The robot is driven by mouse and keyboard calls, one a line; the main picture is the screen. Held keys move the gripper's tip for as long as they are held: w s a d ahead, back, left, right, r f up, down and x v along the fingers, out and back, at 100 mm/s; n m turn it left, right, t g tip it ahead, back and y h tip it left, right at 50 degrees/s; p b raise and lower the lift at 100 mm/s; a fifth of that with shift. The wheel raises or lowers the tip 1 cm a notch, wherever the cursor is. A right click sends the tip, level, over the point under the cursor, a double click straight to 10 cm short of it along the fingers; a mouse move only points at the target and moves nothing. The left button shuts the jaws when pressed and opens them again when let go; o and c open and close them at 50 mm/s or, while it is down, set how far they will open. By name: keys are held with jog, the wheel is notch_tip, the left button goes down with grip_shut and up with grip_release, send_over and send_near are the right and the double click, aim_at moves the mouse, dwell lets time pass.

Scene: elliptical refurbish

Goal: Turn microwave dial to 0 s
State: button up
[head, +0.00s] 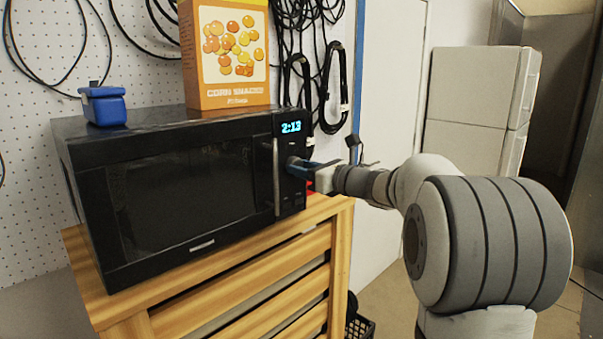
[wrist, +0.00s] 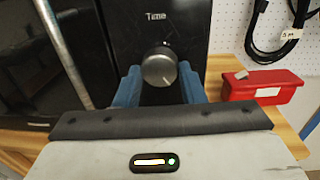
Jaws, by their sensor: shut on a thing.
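The black microwave (head: 190,170) stands on a wooden cabinet, its display (head: 291,127) reading 2:13. Its round grey dial (wrist: 159,67) sits on the control panel under the word "Time" in the wrist view. My gripper (wrist: 158,84) has its blue fingers on either side of the dial, shut on it. In the head view my gripper (head: 307,168) reaches the panel from the right and partly hides the dial. The microwave door is shut, with its upright handle (head: 276,175) left of the panel; the handle also shows in the wrist view (wrist: 66,55).
An orange corn snacks box (head: 226,50) and a small blue container (head: 103,106) stand on the microwave. A red box (wrist: 262,86) lies on the wooden cabinet (head: 185,295) right of the microwave. Black cables (head: 328,80) hang on the pegboard behind.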

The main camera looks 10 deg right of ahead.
jog(key=n+h+b, duration=0.1)
jog(key=n+b, duration=1.2)
jog(key=b, duration=0.1)
jog(key=n+h+b, duration=0.1)
jog(key=n+b, duration=1.3)
jog(key=shift+s+a+f+t, duration=0.1)
jog(key=shift+s+a+t, duration=0.05)
jog(key=shift+t, duration=0.25)
jog(key=shift+n, duration=0.5)
jog(key=o, duration=1)
jog(key=shift+r, duration=0.2)
